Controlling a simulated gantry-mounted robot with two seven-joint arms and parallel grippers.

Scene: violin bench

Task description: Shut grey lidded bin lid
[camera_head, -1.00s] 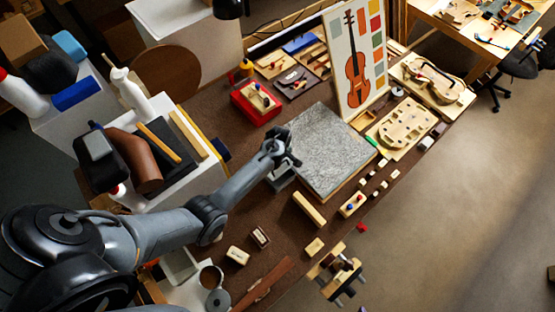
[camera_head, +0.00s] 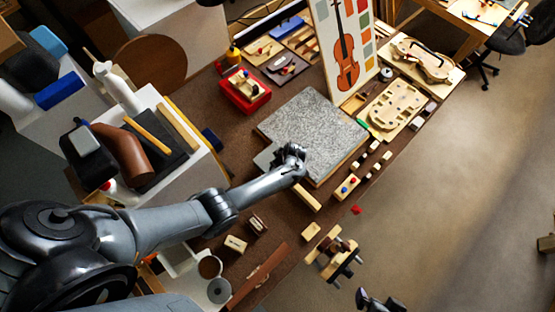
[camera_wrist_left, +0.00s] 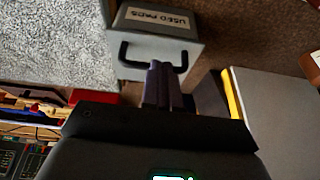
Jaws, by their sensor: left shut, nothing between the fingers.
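The grey lidded bin (camera_wrist_left: 170,45) shows at the top of the left wrist view, with a "USED PADS" label and a dark handle on it. In the head view the bin (camera_head: 266,158) is beside the speckled stone slab, partly hidden by my left gripper (camera_head: 298,152). How far the lid stands open I cannot tell. My left gripper's fingers are together and empty. In the left wrist view their tips (camera_wrist_left: 162,72) are close to the handle; contact is unclear. My right gripper (camera_head: 378,302) shows only partly at the bottom edge of the head view.
The speckled stone slab (camera_head: 312,125) lies just beyond the bin. A red box (camera_head: 246,92) sits farther back. Small wooden blocks (camera_head: 235,244) lie nearer on the brown bench. A violin picture board (camera_head: 372,50) stands at the back.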

